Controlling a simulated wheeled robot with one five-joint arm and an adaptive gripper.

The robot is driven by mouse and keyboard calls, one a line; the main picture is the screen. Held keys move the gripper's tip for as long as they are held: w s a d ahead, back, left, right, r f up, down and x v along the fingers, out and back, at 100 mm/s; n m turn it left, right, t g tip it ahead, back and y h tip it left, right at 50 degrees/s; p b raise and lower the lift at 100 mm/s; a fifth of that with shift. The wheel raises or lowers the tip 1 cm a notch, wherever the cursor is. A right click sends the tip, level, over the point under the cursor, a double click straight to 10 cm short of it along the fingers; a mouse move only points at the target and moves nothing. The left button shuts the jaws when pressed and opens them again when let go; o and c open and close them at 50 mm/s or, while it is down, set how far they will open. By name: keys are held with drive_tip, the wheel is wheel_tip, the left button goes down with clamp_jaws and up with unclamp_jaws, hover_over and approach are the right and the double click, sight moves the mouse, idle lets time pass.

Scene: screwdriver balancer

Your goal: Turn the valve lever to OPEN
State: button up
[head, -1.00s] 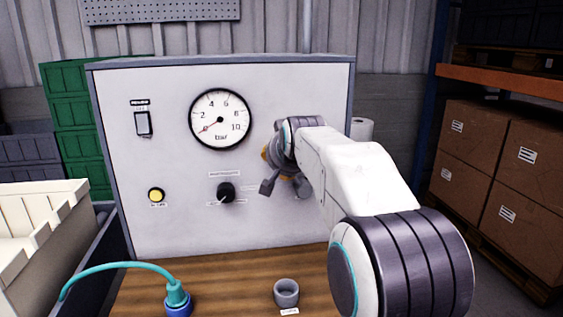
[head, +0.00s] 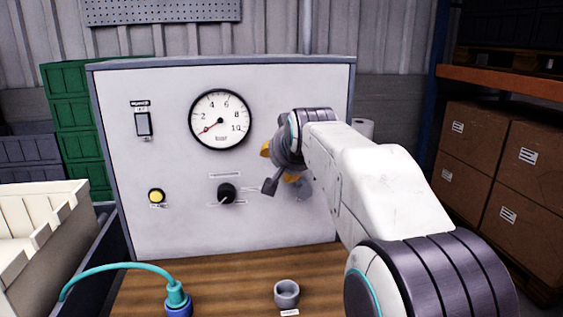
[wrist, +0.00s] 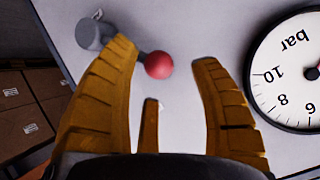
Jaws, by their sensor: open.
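The valve lever has a red ball knob (wrist: 158,65) on a short dark stem from a grey round valve body (wrist: 93,33), seen in the wrist view. My gripper (wrist: 163,55) is open, its yellow fingers spread either side of the knob. The knob sits nearer the left finger; I cannot tell whether they touch. In the head view my gripper is at the panel's right side, and my arm hides the lever and valve there. The OPEN marking cannot be read.
The pressure gauge (head: 220,119) is left of my gripper, its needle low on the scale. The panel (head: 180,215) also carries a rocker switch (head: 143,124), a yellow button (head: 157,196) and a black knob (head: 227,193). A grey cup-shaped socket (head: 286,293) and a blue-based connector (head: 178,303) stand below.

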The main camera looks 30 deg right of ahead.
drive_tip(key=v, duration=0.8)
